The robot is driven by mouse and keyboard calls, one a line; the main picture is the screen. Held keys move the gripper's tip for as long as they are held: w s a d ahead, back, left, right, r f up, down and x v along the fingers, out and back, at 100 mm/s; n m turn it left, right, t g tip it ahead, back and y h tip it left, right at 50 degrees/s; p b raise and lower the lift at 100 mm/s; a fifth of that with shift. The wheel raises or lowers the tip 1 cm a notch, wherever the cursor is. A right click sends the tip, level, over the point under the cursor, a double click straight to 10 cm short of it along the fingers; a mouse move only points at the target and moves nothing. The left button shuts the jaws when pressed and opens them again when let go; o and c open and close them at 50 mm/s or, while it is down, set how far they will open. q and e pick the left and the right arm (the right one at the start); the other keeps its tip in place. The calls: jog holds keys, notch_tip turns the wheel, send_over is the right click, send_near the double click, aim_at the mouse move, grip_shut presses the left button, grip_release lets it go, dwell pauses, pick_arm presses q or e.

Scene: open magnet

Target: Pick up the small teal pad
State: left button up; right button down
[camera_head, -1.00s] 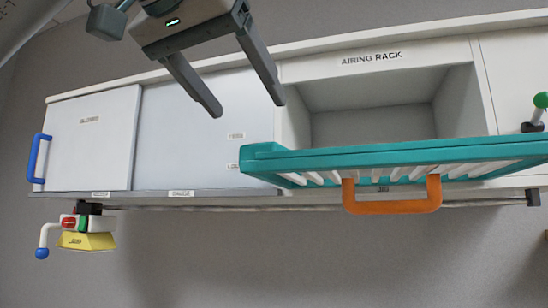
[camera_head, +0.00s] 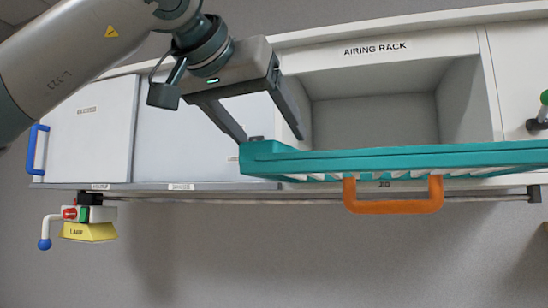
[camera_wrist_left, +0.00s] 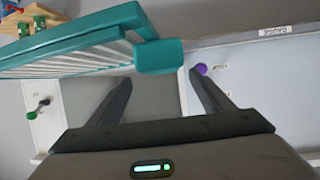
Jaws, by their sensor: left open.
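A small teal pad-like block (camera_head: 262,152) is at the left end of the teal slatted rack flap (camera_head: 400,158). I cannot tell whether it is a separate piece. It also shows in the left wrist view (camera_wrist_left: 160,56), at the near end of the flap. My left gripper (camera_head: 272,138) is open, with its fingertips close to this block, one toward each side. In the left wrist view, the gripper (camera_wrist_left: 160,77) has nothing visible between its fingers, and the block lies just beyond the tips. I cannot tell whether they touch. My right gripper is out of view.
An orange handle (camera_head: 393,206) hangs from the flap. Behind is an open compartment (camera_head: 375,120) labelled AIRING RACK. Sliding panels with a blue handle (camera_head: 37,150) are at left. A yellow lamp (camera_head: 88,232) hangs below the ledge.

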pick_arm(q)
jog(key=shift+w+d+f+p, duration=0.15)
jog(key=shift+w+f+p, duration=0.1)
jog(key=shift+w+p, duration=0.35)
jog(key=p+x, duration=0.1)
jog(key=x, duration=0.1)
jog(key=shift+w+f+p, duration=0.3)
jog(key=shift+w+p, duration=0.05)
jog(key=shift+w+d+f, duration=0.2)
jog(key=shift+w+f, duration=0.1)
jog(key=shift+w, duration=0.05)
jog(key=shift+s, duration=0.1)
jog(key=c, duration=1.1)
